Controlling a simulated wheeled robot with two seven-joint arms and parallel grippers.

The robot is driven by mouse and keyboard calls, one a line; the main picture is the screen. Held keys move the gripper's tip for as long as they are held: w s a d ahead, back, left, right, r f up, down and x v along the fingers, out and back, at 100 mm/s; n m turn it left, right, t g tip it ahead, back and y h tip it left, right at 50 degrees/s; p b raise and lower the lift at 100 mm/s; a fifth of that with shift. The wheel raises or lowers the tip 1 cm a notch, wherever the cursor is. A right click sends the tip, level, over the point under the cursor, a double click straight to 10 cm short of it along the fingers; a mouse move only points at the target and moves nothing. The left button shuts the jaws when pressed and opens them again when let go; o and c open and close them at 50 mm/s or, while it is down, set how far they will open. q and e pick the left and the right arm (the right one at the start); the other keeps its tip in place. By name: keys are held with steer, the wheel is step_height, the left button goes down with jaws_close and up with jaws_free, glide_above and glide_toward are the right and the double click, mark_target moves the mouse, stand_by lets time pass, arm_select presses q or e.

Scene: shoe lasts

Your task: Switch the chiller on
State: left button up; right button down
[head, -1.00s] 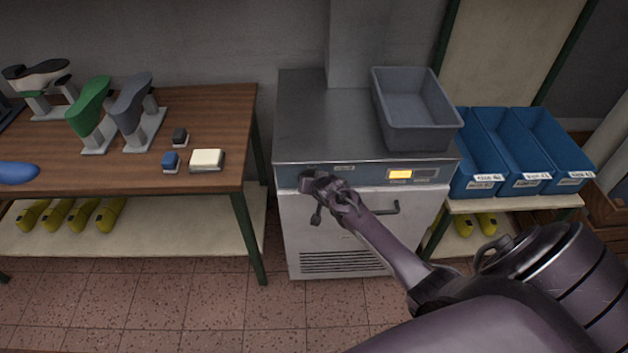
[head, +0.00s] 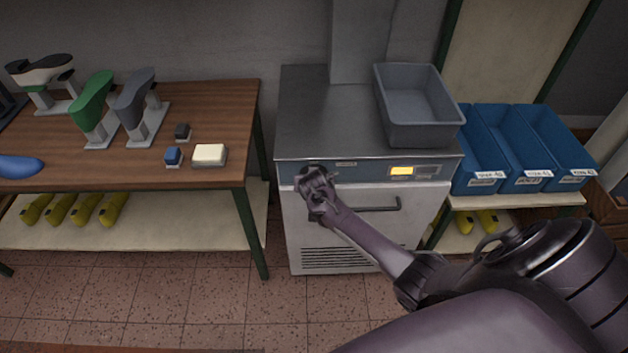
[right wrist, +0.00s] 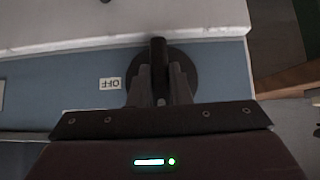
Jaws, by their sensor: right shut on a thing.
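The chiller (head: 300,125) is a steel-topped cabinet with a blue-grey control strip on its front. A small amber display (head: 402,171) is lit on the right of the strip. My right gripper (head: 314,174) is at the strip's left end and hides the control there in the head view. In the right wrist view, my right gripper (right wrist: 158,88) is shut on the raised bar of a round black knob (right wrist: 189,62). A label reading OFF (right wrist: 109,84), upside down in this view, sits beside the knob. My left gripper is not in view.
A grey bin (head: 425,128) stands on the chiller top. A wooden table (head: 225,110) with shoe lasts and small blocks is at left. Blue bins (head: 525,184) stand on a shelf at right. A door handle (head: 372,209) sits below the strip, near my forearm.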

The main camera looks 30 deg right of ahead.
steer(key=c, duration=1.3)
jaws_free()
steer(key=shift+c, duration=0.2)
steer(key=v, duration=0.7)
steer(key=shift+s+r, duration=0.2)
steer(key=shift+r, duration=0.05)
steer(key=shift+a+f, duration=0.1)
steer(key=shift+a, duration=0.05)
